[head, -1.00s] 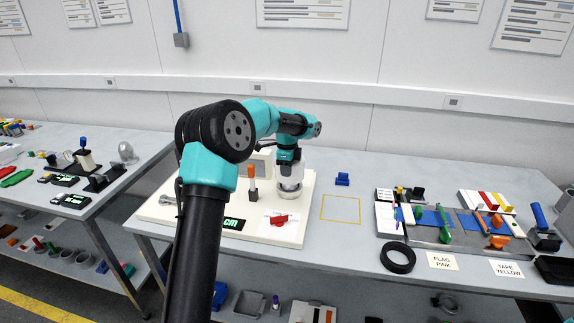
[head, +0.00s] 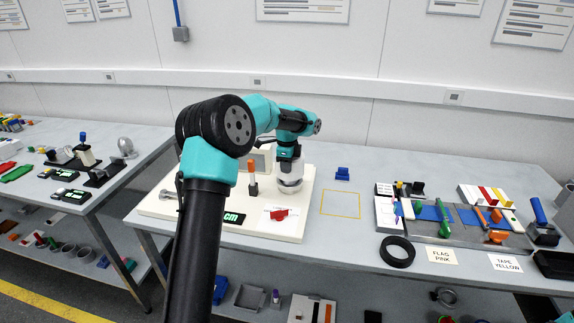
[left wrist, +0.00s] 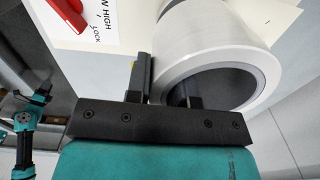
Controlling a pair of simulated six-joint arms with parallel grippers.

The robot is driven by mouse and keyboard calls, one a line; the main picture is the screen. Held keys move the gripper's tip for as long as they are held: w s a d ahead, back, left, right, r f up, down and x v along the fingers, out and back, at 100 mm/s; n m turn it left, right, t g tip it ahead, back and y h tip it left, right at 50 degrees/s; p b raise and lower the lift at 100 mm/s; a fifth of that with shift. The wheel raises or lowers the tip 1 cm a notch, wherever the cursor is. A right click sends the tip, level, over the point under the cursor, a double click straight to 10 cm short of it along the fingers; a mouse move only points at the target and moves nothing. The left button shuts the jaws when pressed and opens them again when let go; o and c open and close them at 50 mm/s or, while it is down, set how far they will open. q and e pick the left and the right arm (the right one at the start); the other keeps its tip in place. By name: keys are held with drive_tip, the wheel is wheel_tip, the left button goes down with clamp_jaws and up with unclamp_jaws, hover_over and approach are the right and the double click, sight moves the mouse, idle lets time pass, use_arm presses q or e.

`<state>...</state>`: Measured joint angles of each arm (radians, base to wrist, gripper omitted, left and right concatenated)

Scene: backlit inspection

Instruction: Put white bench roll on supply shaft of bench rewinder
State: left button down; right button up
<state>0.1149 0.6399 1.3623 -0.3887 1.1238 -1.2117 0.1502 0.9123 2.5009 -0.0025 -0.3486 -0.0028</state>
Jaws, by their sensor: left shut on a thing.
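The white bench roll (left wrist: 215,50) fills the upper right of the left wrist view, its dark hollow core facing my left gripper (left wrist: 165,85). One finger lies outside the roll's wall and the other in its core, so the gripper is shut on the wall. In the head view the gripper (head: 289,170) comes down onto the roll (head: 290,185) over the bench rewinder's cream base (head: 200,210). The base carries an orange-topped post (head: 252,178) and a red lever (head: 280,214). The supply shaft cannot be made out.
A green-lit "cm" display (head: 233,217) and a metal part (head: 168,194) are on the base. To the right are an empty yellow outlined square (head: 341,204), a small blue item (head: 342,174), a black ring (head: 397,252) and a grey fixture (head: 455,238).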

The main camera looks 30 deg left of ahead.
sight(286, 180)
use_arm(q)
drive_tip(key=shift+f, duration=1.55)
drive_tip(key=shift+r, duration=0.15)
idle(1.5)
drive_tip(key=shift+r, duration=1.55)
drive_tip(key=shift+a, duration=0.1)
drive_tip(key=shift+f, duration=1.7)
drive_tip(key=shift+r, duration=0.2)
idle(0.6)
idle(0.7)
